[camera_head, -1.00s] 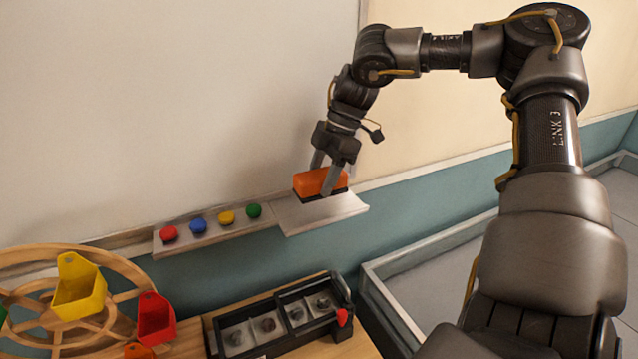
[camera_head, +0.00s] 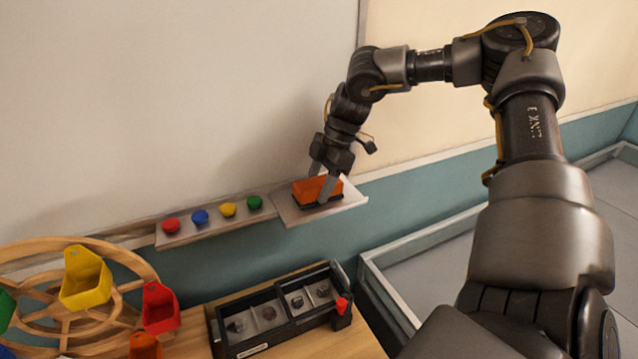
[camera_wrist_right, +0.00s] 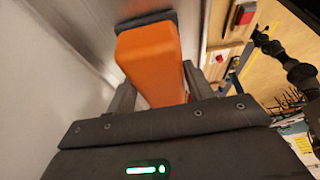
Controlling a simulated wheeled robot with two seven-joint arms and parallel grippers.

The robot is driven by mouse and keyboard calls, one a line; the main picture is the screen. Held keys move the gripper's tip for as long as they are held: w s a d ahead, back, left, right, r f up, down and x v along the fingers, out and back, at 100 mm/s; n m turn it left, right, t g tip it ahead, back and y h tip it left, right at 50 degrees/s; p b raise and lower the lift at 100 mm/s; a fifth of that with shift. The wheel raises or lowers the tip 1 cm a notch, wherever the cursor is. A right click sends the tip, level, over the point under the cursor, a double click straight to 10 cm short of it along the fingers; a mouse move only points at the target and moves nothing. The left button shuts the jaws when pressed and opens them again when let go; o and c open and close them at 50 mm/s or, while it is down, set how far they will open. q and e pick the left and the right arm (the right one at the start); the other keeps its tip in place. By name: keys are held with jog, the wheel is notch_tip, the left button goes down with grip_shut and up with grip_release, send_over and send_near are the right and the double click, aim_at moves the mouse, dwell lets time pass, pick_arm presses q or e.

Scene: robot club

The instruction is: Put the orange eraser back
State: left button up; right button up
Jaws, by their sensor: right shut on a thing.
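The orange eraser (camera_head: 314,188) has a dark underside and sits at the right-hand tray (camera_head: 345,203) below the whiteboard. It looks level and low over the tray; I cannot tell for certain whether its underside touches. My right gripper (camera_head: 321,183) comes down from above and is shut on the eraser, one finger on each side. In the right wrist view the orange eraser (camera_wrist_right: 150,60) fills the space between the fingers, its dark felt at the far end. My left gripper is not in view.
Several coloured magnets (camera_head: 200,217) sit on the ledge left of the tray. Below stand a black sorting box (camera_head: 275,318) and a wooden wheel (camera_head: 75,330) with coloured buckets. The whiteboard (camera_head: 180,90) rises behind the tray. A grey-walled floor area lies at the right.

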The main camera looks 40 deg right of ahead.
jog(key=o, duration=0.9)
jog(key=shift+f, duration=0.1)
jog(key=b+v, duration=0.1)
jog(key=v, duration=1.1)
